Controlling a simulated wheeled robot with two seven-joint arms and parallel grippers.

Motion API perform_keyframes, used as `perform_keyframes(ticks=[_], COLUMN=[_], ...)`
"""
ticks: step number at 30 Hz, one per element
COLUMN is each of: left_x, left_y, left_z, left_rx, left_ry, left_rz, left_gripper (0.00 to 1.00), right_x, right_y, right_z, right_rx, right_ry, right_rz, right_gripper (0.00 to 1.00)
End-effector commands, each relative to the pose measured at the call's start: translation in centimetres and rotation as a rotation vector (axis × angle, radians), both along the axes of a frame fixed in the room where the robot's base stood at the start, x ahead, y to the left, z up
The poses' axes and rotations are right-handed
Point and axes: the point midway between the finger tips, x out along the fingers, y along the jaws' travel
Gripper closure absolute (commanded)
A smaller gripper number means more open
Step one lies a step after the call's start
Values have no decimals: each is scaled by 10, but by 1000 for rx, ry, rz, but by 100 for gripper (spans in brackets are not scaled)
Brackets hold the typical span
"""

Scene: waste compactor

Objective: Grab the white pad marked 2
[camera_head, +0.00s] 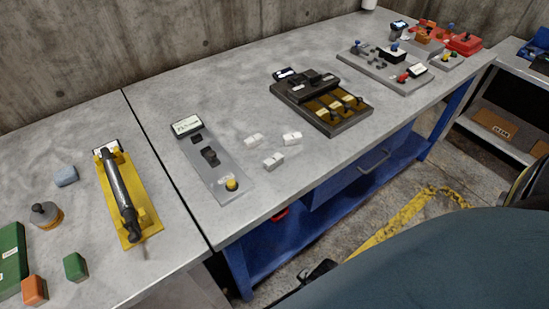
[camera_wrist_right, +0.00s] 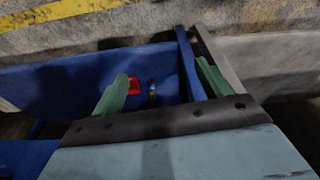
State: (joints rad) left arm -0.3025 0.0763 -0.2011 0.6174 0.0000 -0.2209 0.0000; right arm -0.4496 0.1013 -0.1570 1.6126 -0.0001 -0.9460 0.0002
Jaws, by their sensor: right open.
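Three small white pads lie close together on the grey metal bench in the head view: one at the back left (camera_head: 253,140), one at the right (camera_head: 292,138) and one at the front (camera_head: 273,161). Their markings are too small to read, so I cannot tell which is marked 2. My right gripper (camera_wrist_right: 161,85) shows in the right wrist view, with its two green fingers spread apart and nothing between them. It is away from the pads, and no pad shows in that view. My left gripper is not in view.
The grey panel with a yellow button (camera_head: 215,168) lies left of the pads. A dark tray with gold slots (camera_head: 320,103) stands to their right. A yellow fixture (camera_head: 128,195) is at the left. The blue lower shelf (camera_wrist_right: 70,75) shows in the wrist view with a red item (camera_wrist_right: 134,86).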

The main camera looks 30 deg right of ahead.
Motion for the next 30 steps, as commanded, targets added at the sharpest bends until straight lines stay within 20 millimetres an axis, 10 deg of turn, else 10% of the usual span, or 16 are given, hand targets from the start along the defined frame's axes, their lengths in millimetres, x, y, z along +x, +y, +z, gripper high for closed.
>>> perform_keyframes(ticks=[6,18,30], left_x=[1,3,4], left_y=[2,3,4], left_z=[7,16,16], left_rx=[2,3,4], left_ry=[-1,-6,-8], left_rz=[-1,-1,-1], left_gripper=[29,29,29], right_x=[24,53,116], right_y=[2,-14,-46], right_z=[95,215,236], right_rx=[4,33,143], right_ry=[-45,-265,-636], right_rz=[-7,33,97], right_gripper=[22,22,22])
